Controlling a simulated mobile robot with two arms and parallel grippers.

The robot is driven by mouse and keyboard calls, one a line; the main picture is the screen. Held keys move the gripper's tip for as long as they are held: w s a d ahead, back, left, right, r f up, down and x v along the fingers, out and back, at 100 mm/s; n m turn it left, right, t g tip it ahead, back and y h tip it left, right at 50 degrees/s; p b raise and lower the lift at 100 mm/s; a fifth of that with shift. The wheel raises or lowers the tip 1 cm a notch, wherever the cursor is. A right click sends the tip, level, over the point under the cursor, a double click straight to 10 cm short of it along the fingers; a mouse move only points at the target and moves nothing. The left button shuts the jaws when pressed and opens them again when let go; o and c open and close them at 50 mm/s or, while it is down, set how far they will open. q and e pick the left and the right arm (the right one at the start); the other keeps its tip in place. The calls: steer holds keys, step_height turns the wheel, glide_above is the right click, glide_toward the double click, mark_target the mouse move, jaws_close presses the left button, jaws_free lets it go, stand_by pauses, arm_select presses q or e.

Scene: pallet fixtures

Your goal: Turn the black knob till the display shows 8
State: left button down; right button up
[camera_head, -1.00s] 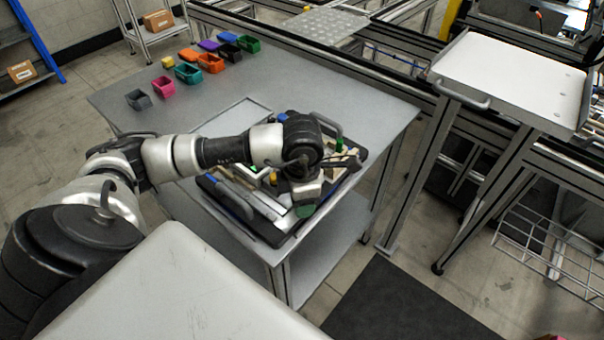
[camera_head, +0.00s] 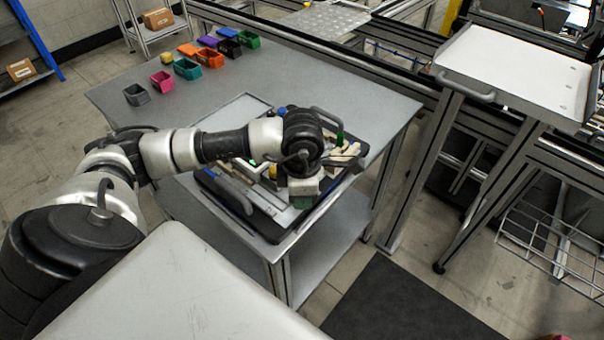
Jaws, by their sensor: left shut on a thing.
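My left gripper (camera_head: 303,188) is over the right part of the dark pallet fixture (camera_head: 249,218) on the grey table. Its wrist and body hide its fingertips and what lies under them. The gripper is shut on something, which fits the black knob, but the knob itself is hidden. I cannot make out the display or any number on it. A small green light or part (camera_head: 252,162) shows on the fixture left of the wrist. My right gripper is not in view.
The fixture carries several pale blocks and bars close around the gripper. Small coloured bins, among them a pink bin (camera_head: 162,81) and a teal bin (camera_head: 187,69), stand at the table's back left. The table (camera_head: 290,80) is clear between them and the fixture.

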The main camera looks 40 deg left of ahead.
arm_select(q)
steer(key=shift+f+m+b, duration=0.25)
steer(key=shift+m+b, duration=0.6)
steer(key=shift+m, duration=0.05)
steer(key=shift+r+m, duration=0.2)
steer(key=shift+m, duration=0.1)
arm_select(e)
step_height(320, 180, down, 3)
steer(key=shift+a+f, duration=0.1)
arm_select(q)
steer(key=c, duration=1)
jaws_free()
steer(key=shift+r, duration=0.15)
step_height(320, 180, up, 11)
steer(key=shift+f+b, duration=0.2)
steer(key=shift+b, duration=0.2)
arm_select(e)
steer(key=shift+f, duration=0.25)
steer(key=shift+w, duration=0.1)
